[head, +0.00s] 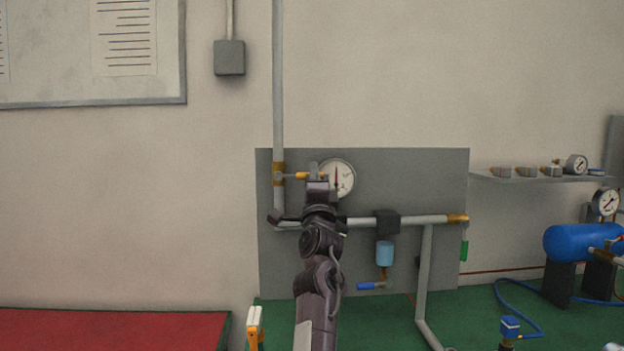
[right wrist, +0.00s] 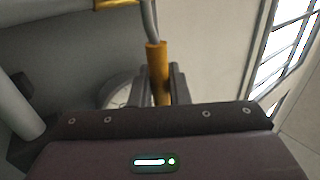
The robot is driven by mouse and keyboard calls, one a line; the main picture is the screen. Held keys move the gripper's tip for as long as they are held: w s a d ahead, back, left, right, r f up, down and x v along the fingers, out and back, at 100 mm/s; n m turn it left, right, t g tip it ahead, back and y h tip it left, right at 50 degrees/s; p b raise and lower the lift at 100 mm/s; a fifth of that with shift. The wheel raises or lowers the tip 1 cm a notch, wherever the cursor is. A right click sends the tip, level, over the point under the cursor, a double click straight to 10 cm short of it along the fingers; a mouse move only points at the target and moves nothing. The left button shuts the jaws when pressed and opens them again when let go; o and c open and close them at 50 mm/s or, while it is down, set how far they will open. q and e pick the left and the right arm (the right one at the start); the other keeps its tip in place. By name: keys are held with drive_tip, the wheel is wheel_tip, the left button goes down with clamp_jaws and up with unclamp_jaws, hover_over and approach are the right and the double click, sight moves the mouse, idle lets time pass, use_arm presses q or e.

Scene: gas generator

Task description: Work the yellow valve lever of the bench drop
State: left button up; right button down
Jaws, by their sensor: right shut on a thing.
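The yellow valve lever (head: 303,175) sticks out sideways, roughly level, from the valve (head: 278,174) on the vertical grey pipe at the left of the grey wall panel. My right gripper (head: 319,172) is at the lever's outer end, in front of the panel. In the right wrist view the yellow lever grip (right wrist: 156,62) runs down between the two dark fingers (right wrist: 157,88), which are shut on it. The lever's tip is hidden behind the gripper body there. My left gripper is not in view.
A round gauge (head: 338,179) sits close behind my gripper. A horizontal pipe (head: 425,220) carries a filter with a blue bowl (head: 385,253) to the right. A shelf (head: 540,178) and a blue tank (head: 575,243) stand farther right.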

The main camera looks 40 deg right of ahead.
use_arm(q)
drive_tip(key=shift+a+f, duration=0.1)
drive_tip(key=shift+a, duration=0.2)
use_arm(e)
drive_tip(key=shift+f, duration=0.15)
drive_tip(key=c, duration=1.4)
unclamp_jaws()
drive_tip(key=shift+c, duration=0.2)
